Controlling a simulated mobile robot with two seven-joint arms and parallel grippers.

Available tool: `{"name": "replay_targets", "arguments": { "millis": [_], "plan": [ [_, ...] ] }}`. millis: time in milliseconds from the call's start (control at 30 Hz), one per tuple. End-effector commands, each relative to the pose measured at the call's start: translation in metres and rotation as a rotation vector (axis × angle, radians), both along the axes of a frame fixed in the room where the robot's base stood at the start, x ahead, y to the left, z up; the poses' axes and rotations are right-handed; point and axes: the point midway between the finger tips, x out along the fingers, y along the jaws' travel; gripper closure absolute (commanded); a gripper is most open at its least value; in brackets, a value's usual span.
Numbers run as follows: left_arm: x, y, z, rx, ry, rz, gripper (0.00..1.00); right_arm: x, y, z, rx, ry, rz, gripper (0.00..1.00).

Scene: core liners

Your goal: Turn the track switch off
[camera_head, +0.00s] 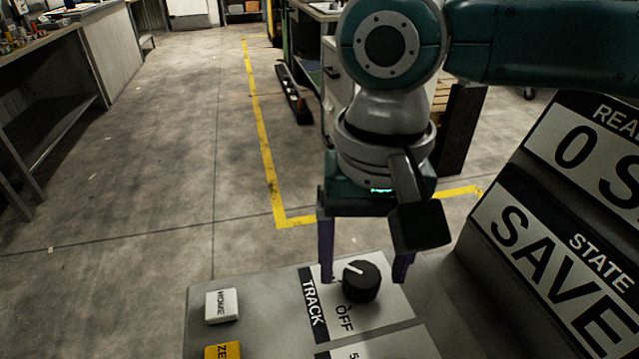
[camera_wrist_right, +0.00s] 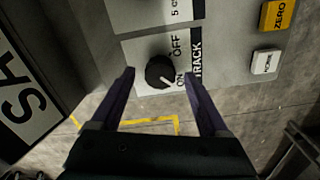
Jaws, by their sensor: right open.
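The track switch (camera_head: 361,284) is a round black knob with a white pointer line, on a pale plate marked TRACK. In the head view the pointer is turned to the upper left, away from the OFF label (camera_head: 345,318). In the right wrist view the knob (camera_wrist_right: 160,72) has its pointer toward the ON label (camera_wrist_right: 180,80). My right gripper (camera_head: 364,277) is open, with its purple fingers pointing down, one on each side of the knob. In the right wrist view the fingertips (camera_wrist_right: 160,75) show gaps to the knob. My left gripper is not in view.
A white HOME button (camera_head: 221,305) and a yellow ZERO button (camera_head: 223,350) sit left of the switch on the grey console (camera_head: 262,293). Slanted signs reading STATE SAVE (camera_head: 555,270) rise at the right. Open floor lies beyond.

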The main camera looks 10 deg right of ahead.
Motion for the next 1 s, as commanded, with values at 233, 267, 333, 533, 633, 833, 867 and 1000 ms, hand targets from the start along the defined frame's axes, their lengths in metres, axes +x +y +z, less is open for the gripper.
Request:
{"name": "replay_targets", "arguments": {
  "millis": [233,267,333,533,633,833,867,1000],
  "plan": [
    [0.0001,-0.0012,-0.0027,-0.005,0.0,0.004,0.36,-0.0002,0.0003,-0.0116,0.001,0.0,0.002,0.22],
    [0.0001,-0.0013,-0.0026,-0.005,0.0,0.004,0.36,-0.0003,0.0004,-0.0116,0.001,0.0,0.002,0.22],
    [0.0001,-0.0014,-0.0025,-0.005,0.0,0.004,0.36,-0.0002,0.0003,-0.0114,0.001,0.0,0.002,0.22],
    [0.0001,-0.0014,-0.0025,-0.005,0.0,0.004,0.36,-0.0002,0.0003,-0.0112,0.001,0.0,0.002,0.38],
    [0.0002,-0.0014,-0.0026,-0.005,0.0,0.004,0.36,-0.0001,0.0003,-0.0111,0.001,0.0,0.002,0.49],
    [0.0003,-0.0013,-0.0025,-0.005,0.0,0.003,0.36,-0.0002,0.0002,-0.011,0.0,0.0,0.002,0.71],
    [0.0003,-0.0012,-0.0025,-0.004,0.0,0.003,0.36,-0.0002,0.0002,-0.011,0.0,0.0,0.002,0.75],
    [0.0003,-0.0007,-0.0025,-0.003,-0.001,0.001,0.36,-0.0001,0.0001,-0.011,0.0,0.0,0.002,0.9]
  ]
}}
